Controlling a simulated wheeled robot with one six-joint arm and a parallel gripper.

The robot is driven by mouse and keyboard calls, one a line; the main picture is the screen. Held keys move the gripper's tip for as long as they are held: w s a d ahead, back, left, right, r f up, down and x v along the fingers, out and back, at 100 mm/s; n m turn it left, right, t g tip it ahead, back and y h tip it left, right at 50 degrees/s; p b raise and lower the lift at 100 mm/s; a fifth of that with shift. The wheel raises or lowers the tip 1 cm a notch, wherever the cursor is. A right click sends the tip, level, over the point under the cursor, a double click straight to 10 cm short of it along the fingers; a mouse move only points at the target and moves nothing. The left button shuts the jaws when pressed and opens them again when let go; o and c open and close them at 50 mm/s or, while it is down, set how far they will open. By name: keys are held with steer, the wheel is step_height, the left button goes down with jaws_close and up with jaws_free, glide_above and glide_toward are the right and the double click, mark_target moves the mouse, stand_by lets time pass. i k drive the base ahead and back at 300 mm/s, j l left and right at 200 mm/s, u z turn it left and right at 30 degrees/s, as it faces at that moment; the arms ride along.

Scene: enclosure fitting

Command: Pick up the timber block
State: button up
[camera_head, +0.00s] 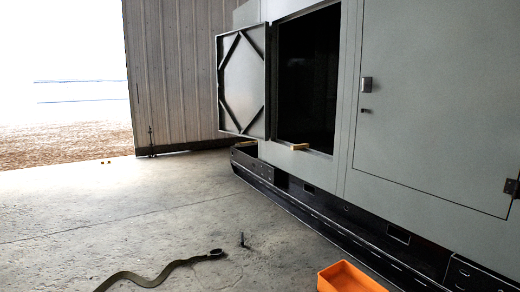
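A small tan piece that looks like the timber block (300,147) lies at the lower edge of the dark open doorway in the grey-green enclosure (350,130). It is small in the picture, and I cannot tell how far it reaches into the opening. The enclosure door (243,84) stands swung open to the left of the opening. Another thin tan strip (245,143) shows low behind the open door; I cannot tell what it is. My gripper is not in view.
An orange bin (346,278) stands on the floor at the bottom right. A dark green strap (165,273) lies curled across the floor, near a small dark upright object (242,240). The black base rail (330,226) runs along the enclosure.

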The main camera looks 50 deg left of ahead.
mark_target(298, 147)
steer(key=j+u, duration=0.75)
steer(key=i+j+u, duration=0.1)
steer(key=u, duration=0.25)
steer(key=i+j+u, duration=0.35)
steer(key=j+u, duration=0.15)
steer(key=i+j+u, duration=1)
steer(key=i+j, duration=0.1)
steer(key=i, duration=3.2)
steer(key=i+z, duration=0.15)
steer(key=i, duration=0.35)
steer(key=i+j+z, duration=0.15)
steer(key=i, duration=0.35)
steer(key=i+j+z, duration=0.15)
steer(key=i, duration=0.3)
steer(key=i+l+z, duration=0.1)
steer(key=z, duration=0.3)
steer(key=i+z, duration=0.55)
steer(key=z, duration=0.3)
steer(key=i+j+z, duration=0.1)
steer(key=i+z, duration=0.15)
steer(key=z, duration=0.15)
steer(key=i+l+z, duration=0.1)
steer(key=i+z, duration=0.65)
steer(key=z, duration=0.2)
steer(key=i+j+z, duration=0.15)
steer(key=i+z, duration=0.3)
steer(key=k, duration=0.1)
